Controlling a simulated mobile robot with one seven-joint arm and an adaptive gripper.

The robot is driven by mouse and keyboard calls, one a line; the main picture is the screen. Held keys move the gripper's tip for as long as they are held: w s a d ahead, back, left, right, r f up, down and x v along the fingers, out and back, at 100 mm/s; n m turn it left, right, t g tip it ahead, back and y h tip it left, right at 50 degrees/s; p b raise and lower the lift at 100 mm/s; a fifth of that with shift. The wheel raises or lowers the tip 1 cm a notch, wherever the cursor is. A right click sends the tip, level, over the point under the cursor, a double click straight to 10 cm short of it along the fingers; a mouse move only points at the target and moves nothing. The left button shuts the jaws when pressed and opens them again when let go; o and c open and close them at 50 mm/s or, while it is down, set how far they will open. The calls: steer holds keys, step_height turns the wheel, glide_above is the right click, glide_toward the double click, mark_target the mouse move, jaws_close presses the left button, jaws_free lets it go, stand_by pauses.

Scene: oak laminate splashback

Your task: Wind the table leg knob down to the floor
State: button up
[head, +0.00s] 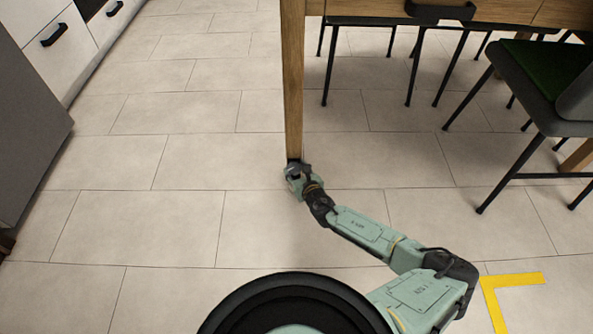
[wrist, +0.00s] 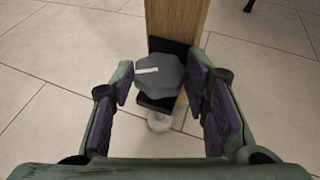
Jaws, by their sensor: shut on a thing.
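The wooden table leg (head: 293,90) comes down left of centre in the head view, and its lower end shows in the wrist view (wrist: 180,22). A dark grey, many-sided knob (wrist: 168,80) with a white mark sits at a black bracket (wrist: 155,103) at the leg's bottom. A pale round foot (wrist: 160,123) shows below the bracket; I cannot tell whether it touches the floor. My gripper (wrist: 161,76) is shut on the knob, with a purple-padded finger on each side. In the head view my gripper (head: 296,175) is low at the leg's base and hides the knob.
The wooden table (head: 505,11) is above right, with a dark chair (head: 553,90) on the right and more thin black legs under it. White drawers (head: 62,40) and a grey cabinet (head: 30,115) line the left. A yellow floor mark (head: 497,295) lies lower right. Tiles left of the leg are clear.

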steer(key=c, duration=0.4)
steer(key=shift+a+r+p, duration=0.1)
steer(key=shift+r+p, duration=0.05)
steer(key=shift+p, duration=0.3)
steer(key=h+p, duration=0.1)
steer(key=m+p, duration=0.1)
steer(key=p, duration=0.1)
steer(key=shift+s+a+r+m+h, duration=0.1)
steer(key=shift+a+r+m+h, duration=0.1)
steer(key=shift+r+m+h, duration=0.15)
steer(key=m+h+p, duration=0.1)
steer(key=p, duration=0.1)
steer(key=m+h+p, duration=0.1)
steer(key=h+p, duration=0.1)
steer(key=shift+a+f+m+t+p, duration=0.15)
steer(key=shift+a+m+t+p, duration=0.1)
steer(key=shift+a+t+p, duration=0.1)
steer(key=m+h, duration=0.1)
steer(key=m+h+p, duration=0.2)
steer(key=h, duration=0.1)
steer(key=shift+a+f, duration=0.35)
steer(key=shift+a+f+m+g+h, duration=0.1)
steer(key=shift+m+g+h, duration=0.65)
steer(key=shift+m+h, duration=0.3)
steer(key=shift+m+g+h, duration=0.4)
steer(key=shift+m+h, duration=0.1)
steer(key=shift+m, duration=0.15)
steer(key=shift+w+h, duration=0.2)
steer(key=shift+h, duration=0.1)
